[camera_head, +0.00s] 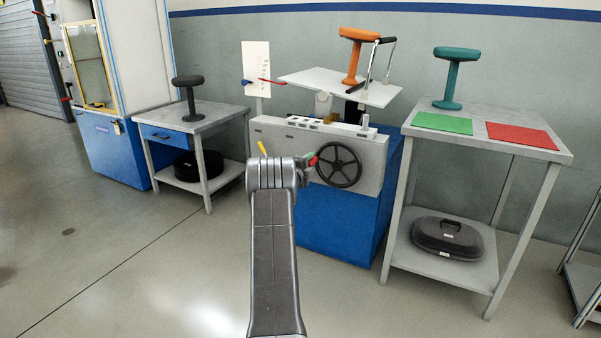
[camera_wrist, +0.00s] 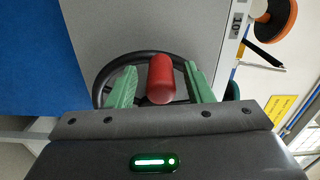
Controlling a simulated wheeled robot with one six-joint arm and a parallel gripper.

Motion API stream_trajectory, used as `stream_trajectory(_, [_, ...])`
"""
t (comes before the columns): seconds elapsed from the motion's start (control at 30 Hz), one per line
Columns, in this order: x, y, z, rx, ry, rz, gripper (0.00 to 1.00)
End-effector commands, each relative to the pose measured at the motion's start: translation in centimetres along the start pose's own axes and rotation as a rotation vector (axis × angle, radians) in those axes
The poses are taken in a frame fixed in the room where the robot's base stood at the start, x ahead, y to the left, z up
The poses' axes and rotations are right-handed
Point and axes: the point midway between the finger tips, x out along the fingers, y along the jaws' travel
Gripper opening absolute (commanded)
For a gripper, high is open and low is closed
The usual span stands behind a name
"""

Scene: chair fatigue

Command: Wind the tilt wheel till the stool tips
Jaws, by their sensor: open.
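The dark spoked tilt wheel (camera_head: 338,165) is on the front of the grey tilt rig (camera_head: 372,160). Its rim also shows in the wrist view (camera_wrist: 150,54). The wheel's red handle (camera_wrist: 161,79) points toward the wrist camera. My gripper (camera_wrist: 160,70) is open, with one green finger on each side of the handle. The orange stool (camera_head: 352,57) stands on the white platform (camera_head: 318,80), which slopes slightly.
A white scale board (camera_head: 256,62) with red and blue pointers stands left of the platform. A bench with a teal stool (camera_head: 454,77) and green and red mats is at right. A table with a dark stool (camera_head: 188,96) is at left. The floor in front is clear.

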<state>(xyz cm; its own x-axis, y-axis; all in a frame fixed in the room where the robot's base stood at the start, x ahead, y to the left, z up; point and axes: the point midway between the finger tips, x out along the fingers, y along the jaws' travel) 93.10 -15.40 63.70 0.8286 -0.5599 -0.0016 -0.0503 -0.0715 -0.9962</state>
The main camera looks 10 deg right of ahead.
Motion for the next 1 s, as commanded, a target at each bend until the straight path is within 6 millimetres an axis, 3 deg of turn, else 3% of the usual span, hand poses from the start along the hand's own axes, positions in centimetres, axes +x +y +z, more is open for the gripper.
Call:
stream_trajectory(0.6, [-10.3, -0.2, 0.0, -0.002, -0.003, -0.001, 0.46])
stream_trajectory(0.8, [-12.3, -0.1, 0.0, 0.000, -0.001, -0.001, 0.46])
stream_trajectory(1.0, [-12.8, 0.0, 0.0, 0.000, 0.000, -0.001, 0.46])
